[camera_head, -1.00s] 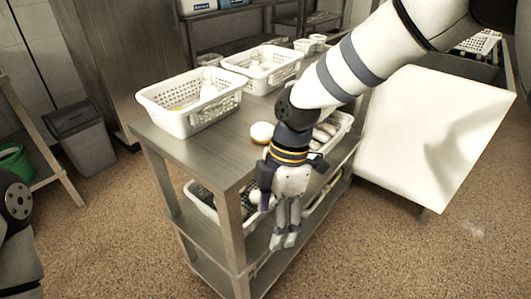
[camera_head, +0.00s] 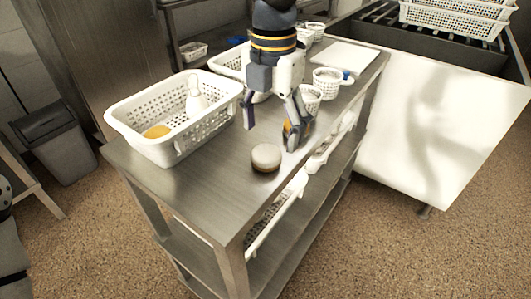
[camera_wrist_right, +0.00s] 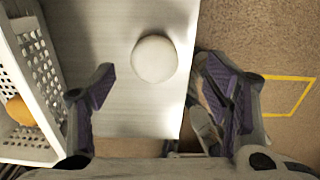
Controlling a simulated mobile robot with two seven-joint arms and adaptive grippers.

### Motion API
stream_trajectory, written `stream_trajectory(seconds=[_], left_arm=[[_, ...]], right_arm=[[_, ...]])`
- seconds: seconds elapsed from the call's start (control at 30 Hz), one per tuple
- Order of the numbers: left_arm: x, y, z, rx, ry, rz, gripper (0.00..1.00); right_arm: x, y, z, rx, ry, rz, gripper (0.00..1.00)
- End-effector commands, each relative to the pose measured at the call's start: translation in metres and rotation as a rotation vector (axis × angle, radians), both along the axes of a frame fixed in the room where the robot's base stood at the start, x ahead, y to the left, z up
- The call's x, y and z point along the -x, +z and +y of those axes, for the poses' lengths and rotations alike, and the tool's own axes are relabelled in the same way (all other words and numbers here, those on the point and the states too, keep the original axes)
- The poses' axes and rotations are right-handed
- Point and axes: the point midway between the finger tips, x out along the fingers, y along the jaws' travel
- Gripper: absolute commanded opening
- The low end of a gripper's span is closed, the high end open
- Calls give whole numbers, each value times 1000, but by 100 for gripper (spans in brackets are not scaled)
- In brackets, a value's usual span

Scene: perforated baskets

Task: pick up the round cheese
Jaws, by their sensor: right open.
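The round cheese (camera_head: 266,158), pale on top with a brownish lower side, sits on the steel table top (camera_head: 222,187) near its front right edge. My right gripper (camera_head: 270,128) is open and empty, above the table just behind the cheese. In the right wrist view the cheese (camera_wrist_right: 154,59) lies ahead of the open fingers (camera_wrist_right: 160,95), between their lines and not touched. My left gripper is not in view; only a bit of what looks like my left arm shows at the left edge.
A white perforated basket (camera_head: 168,150) with a white bottle (camera_head: 196,98) and an orange item (camera_head: 157,131) stands left of the gripper. Baskets are on the shelf below. The table's front corner is clear.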

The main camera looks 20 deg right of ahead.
Motion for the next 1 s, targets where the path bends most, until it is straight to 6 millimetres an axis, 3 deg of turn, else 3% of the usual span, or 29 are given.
stream_trajectory(seconds=[0.3,0.53,0.77,0.87,1.0], left_arm=[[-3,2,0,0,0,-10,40],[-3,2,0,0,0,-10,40],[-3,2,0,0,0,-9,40],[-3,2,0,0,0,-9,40],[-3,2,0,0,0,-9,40]], right_arm=[[1,-50,10,1,0,-2,71],[1,-54,10,0,-1,-4,71],[1,-53,10,0,-1,-3,21],[1,-53,10,0,-1,-3,14],[1,-53,10,0,-1,-3,14]])
